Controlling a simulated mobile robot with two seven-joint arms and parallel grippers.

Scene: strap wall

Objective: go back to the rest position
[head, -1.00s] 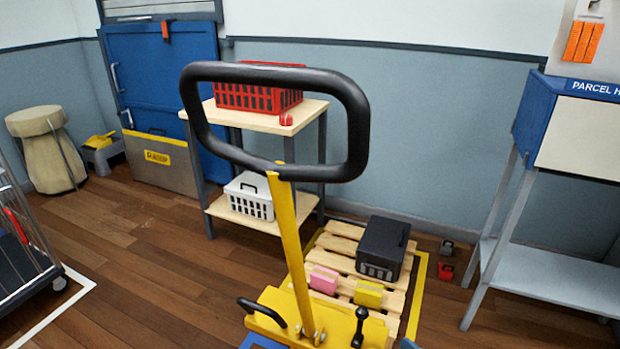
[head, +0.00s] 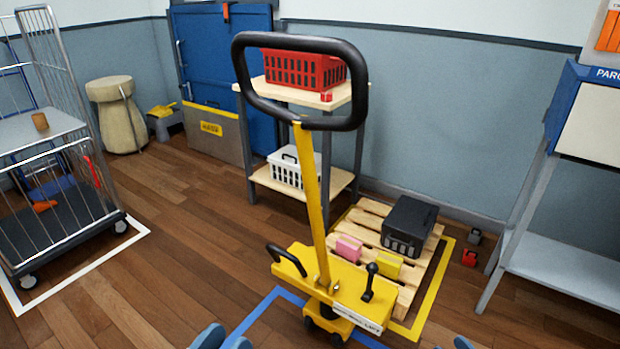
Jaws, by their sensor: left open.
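My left gripper (head: 224,339) shows only as blue-grey fingertips at the bottom edge, left of the yellow pallet truck (head: 337,283). Its fingers are apart with nothing between them, and it is clear of the truck's black loop handle (head: 360,95). A small blue-grey tip at the bottom edge, right of the truck, looks like part of my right gripper (head: 463,342). Too little of it shows to tell its jaw state. The rest of both arms is out of view.
A wooden pallet (head: 372,217) carries a black crate (head: 409,226), a pink box (head: 348,248) and a yellow box (head: 388,264). A wire cage trolley (head: 70,160) stands left. Floor between trolley and truck is clear.

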